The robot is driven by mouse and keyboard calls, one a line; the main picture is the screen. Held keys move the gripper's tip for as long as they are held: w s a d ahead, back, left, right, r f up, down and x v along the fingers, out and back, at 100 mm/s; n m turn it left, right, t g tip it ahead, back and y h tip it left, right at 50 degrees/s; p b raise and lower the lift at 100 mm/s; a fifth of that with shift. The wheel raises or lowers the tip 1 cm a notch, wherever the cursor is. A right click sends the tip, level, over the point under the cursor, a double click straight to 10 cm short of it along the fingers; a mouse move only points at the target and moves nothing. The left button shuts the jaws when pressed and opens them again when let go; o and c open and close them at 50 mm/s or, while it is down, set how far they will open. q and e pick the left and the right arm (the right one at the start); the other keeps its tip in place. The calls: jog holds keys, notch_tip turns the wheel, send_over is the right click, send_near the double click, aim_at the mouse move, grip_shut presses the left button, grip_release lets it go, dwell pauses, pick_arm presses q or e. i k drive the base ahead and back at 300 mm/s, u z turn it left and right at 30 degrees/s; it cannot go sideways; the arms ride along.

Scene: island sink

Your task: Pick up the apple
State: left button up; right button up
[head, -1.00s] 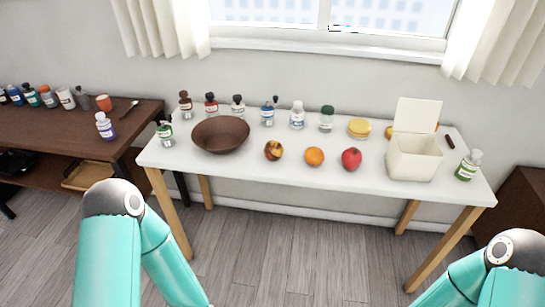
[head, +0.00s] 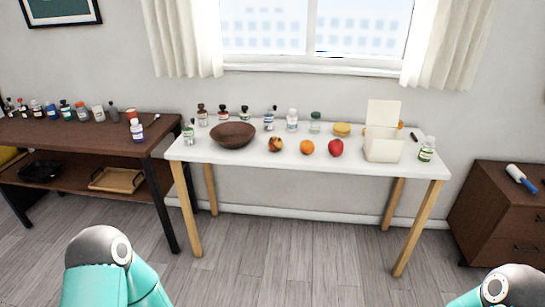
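A red apple (head: 336,148) sits on the white table (head: 245,160), right of the orange (head: 307,147). A yellow and dark red fruit (head: 275,144), perhaps a peach or another apple, lies left of the orange. The table stands some way ahead of me. Only upper parts of my two teal arms show at the bottom left and bottom right. Neither gripper is in the picture.
A brown bowl (head: 232,135) is at the table's left and an open white box (head: 383,147) at its right. Several bottles line the back edge. A brown shelf (head: 80,134) stands left, a brown cabinet (head: 497,205) right. The floor before the table is clear.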

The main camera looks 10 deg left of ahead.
aim_at(275, 143)
jog(key=u, duration=0.35)
jog(key=i, duration=0.55)
jog(key=u, duration=0.5)
jog(key=i, duration=1.7)
jog(key=z, duration=0.4)
